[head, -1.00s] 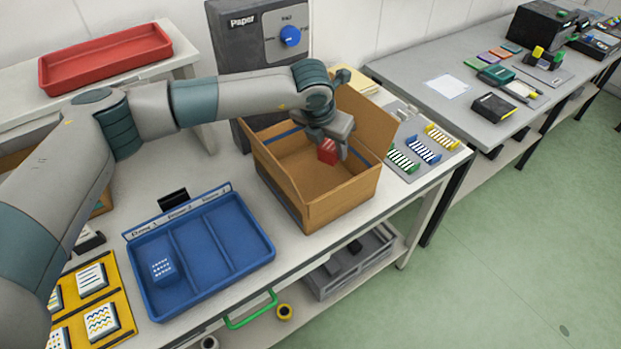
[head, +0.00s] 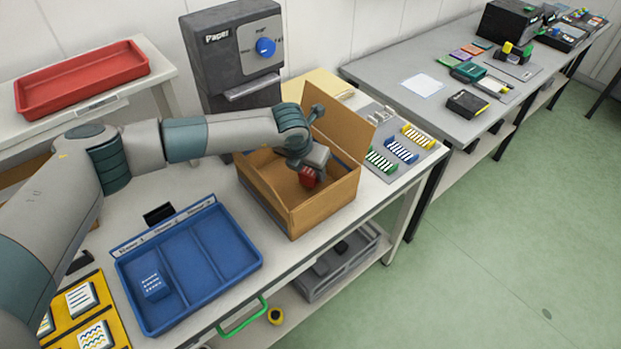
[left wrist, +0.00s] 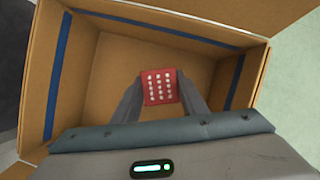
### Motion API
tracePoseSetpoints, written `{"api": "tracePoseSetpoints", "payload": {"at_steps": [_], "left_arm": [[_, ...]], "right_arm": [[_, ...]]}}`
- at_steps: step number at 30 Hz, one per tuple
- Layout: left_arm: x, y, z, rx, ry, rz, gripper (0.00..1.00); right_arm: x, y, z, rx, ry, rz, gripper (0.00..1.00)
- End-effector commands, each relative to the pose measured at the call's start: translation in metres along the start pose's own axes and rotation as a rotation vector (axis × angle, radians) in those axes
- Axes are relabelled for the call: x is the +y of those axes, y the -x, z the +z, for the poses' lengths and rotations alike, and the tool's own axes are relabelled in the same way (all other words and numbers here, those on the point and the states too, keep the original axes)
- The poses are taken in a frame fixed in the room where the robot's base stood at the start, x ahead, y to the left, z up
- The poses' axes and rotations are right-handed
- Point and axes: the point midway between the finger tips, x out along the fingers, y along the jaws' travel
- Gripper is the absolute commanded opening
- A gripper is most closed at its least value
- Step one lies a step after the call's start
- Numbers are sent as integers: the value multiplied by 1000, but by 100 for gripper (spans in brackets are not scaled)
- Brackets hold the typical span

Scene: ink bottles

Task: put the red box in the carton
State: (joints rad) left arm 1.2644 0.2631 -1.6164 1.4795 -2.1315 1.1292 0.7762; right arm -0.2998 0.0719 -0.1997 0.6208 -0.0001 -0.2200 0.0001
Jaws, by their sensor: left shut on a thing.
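The red box (head: 308,177) is small, with rows of white dots on the face seen in the left wrist view (left wrist: 158,87). My left gripper (head: 310,170) points down and is shut on it, with one finger on each side. The carton (head: 325,209) is an open brown cardboard box on the white table, and its bare floor shows around the red box in the left wrist view (left wrist: 110,62). The red box is inside the carton's opening; I cannot tell whether it touches the floor. My right gripper is not in view.
A raised carton flap (head: 345,132) stands close to my left wrist. A blue tray (head: 215,240) with a blue box (head: 153,285) lies left of the carton. A grey paper machine (head: 235,60) stands behind. Coloured racks (head: 400,150) lie to the right.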

Motion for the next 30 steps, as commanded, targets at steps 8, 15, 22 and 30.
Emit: {"api": "tracePoseSetpoints", "payload": {"at_steps": [8, 15, 22, 30], "left_arm": [[0, -15, -7, 3, 1, 0, 16], [0, -34, -14, 0, 0, 0, 16], [0, -34, -14, 0, 0, 0, 16], [0, -36, -16, 0, 0, 0, 57]], "right_arm": [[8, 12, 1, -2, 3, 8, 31], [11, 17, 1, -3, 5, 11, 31], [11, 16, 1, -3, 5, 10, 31], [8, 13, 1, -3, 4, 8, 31]]}}
